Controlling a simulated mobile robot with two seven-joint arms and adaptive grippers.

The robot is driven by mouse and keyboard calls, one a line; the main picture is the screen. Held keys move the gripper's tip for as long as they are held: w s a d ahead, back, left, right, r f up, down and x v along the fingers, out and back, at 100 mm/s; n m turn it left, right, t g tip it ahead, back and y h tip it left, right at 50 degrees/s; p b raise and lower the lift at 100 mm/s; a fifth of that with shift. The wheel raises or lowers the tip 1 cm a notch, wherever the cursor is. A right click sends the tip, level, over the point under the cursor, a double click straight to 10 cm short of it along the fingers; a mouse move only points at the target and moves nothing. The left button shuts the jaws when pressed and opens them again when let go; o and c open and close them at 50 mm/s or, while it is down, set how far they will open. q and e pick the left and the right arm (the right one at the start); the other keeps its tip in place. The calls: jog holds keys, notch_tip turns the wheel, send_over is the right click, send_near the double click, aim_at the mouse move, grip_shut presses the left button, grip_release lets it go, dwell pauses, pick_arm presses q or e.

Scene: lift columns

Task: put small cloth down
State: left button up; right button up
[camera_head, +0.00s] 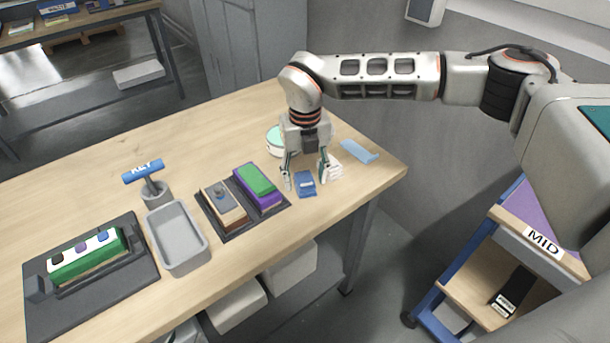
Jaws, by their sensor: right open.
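A small dark blue folded cloth (305,186) lies on the wooden table (110,160) near its front right edge. My right gripper (305,176) points down over it, fingers spread on either side, open. The picture does not show whether a finger touches the cloth. A light blue cloth (359,151) lies flat on the table to the right, near the corner. My left gripper is not in view.
A white item (333,172) and a round green-topped container (274,140) sit close to the gripper. Leftward are a dark tray (240,232) with two blocks, a grey bin (178,265), a blue-handled KEY tool (143,172) and a black fixture (40,305). A shelved cart (470,277) stands right.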

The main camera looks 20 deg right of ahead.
aim_at(305, 181)
notch_tip(305, 181, up, 12)
jog(key=shift+r+b, duration=0.15)
jog(key=shift+b, duration=0.15)
jog(key=shift+s, duration=0.1)
dwell(0.5)
